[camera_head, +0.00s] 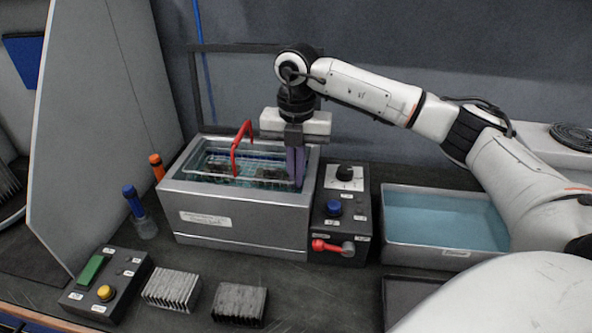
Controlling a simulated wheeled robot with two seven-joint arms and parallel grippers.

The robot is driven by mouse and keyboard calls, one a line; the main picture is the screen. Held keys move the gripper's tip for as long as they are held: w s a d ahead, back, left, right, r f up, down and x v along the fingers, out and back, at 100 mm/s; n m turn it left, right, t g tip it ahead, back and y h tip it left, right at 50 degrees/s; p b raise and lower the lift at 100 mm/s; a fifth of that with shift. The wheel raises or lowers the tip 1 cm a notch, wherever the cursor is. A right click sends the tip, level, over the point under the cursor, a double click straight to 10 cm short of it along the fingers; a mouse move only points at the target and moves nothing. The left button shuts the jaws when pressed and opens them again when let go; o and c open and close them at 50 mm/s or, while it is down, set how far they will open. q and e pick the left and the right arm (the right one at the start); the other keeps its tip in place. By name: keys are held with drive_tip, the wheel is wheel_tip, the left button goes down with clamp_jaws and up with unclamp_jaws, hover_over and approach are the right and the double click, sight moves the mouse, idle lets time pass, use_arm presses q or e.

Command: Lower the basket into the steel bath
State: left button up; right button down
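The steel bath (240,222) is a grey metal tank with a label on its front, left of centre. The wire basket (215,178) sits inside the bath's opening, in bluish liquid, with dark pieces in it. Its red handle (237,150) stands up above the rim. I cannot tell whether the basket rests on the bottom. My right gripper (296,182) points down at the bath's right end, to the right of the red handle and apart from it. Its purple fingers look close together, with nothing visible between them. My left gripper is out of view.
A control box (333,210) with a dial, blue button and red lever stands right of the bath. A tray of blue liquid (440,255) is further right. A button box (105,285) and two finned blocks (172,289) lie in front. A grey panel (100,130) stands at left.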

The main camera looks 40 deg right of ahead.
drive_tip(key=shift+f+b, duration=0.35)
drive_tip(key=shift+f, duration=0.5)
drive_tip(key=shift+f+b, duration=0.55)
drive_tip(key=shift+f, duration=0.4)
wheel_tip(320, 180, down, 2)
drive_tip(key=shift+b, duration=0.55)
drive_tip(key=shift+f+b, duration=0.55)
drive_tip(key=shift+f, duration=0.4)
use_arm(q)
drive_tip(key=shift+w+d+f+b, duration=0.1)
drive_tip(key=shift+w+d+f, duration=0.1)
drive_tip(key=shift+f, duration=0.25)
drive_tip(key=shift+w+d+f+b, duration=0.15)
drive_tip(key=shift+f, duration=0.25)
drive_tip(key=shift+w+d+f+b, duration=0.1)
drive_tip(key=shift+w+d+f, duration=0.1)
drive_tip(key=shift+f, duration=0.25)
use_arm(e)
drive_tip(key=shift+f, duration=0.8)
drive_tip(key=c, duration=1.9)
unclamp_jaws()
drive_tip(key=shift+w, duration=0.1)
drive_tip(key=shift+c, duration=0.2)
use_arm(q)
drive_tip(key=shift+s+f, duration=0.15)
